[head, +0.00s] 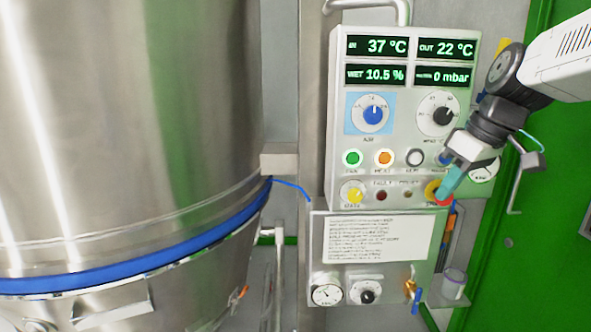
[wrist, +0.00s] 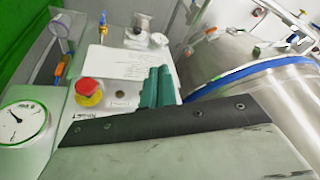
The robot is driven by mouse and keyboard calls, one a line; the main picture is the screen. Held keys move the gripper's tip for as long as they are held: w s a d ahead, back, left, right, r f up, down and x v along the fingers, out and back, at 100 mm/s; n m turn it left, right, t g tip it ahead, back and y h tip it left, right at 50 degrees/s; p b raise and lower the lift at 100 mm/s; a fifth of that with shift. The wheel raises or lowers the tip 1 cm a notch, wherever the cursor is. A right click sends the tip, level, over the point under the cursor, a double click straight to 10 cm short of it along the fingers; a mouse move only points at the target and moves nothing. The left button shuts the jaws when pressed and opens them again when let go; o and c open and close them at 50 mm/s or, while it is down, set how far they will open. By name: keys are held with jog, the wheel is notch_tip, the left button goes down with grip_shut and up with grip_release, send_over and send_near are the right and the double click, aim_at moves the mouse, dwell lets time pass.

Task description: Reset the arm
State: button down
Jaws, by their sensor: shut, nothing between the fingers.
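My arm reaches in from the upper right in the head view. My gripper (head: 449,183) has teal fingers that are shut and empty, in front of the lower right of the control panel (head: 340,120). Its tips overlap the red and yellow emergency stop (head: 432,193) in that view. The wrist view shows the teal fingers (wrist: 157,88) side by side, with the red stop button (wrist: 89,88) apart from them to the left. I cannot tell how far the tips are from the panel face. My wrist hides part of the panel's right side.
A large steel vessel (head: 120,130) with a blue band (head: 150,260) fills the left. Below the panel are a paper notice (head: 375,238), a small gauge (head: 327,294) and a brass valve (head: 411,288). A clear cup (head: 453,284) and a door handle (head: 523,180) are at the right.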

jog(key=s+f+m+h, duration=0.1)
jog(key=s+f+m, duration=0.2)
jog(key=s, duration=0.8)
jog(key=s+a+f+m+g+h, duration=0.1)
jog(key=s+f+m+h, duration=0.1)
jog(key=s+f, duration=0.5)
jog(key=s+m, duration=0.1)
jog(key=s, duration=0.3)
jog(key=shift+s+a, duration=0.2)
jog(key=shift+s, duration=0.2)
jog(key=shift+f, duration=0.1)
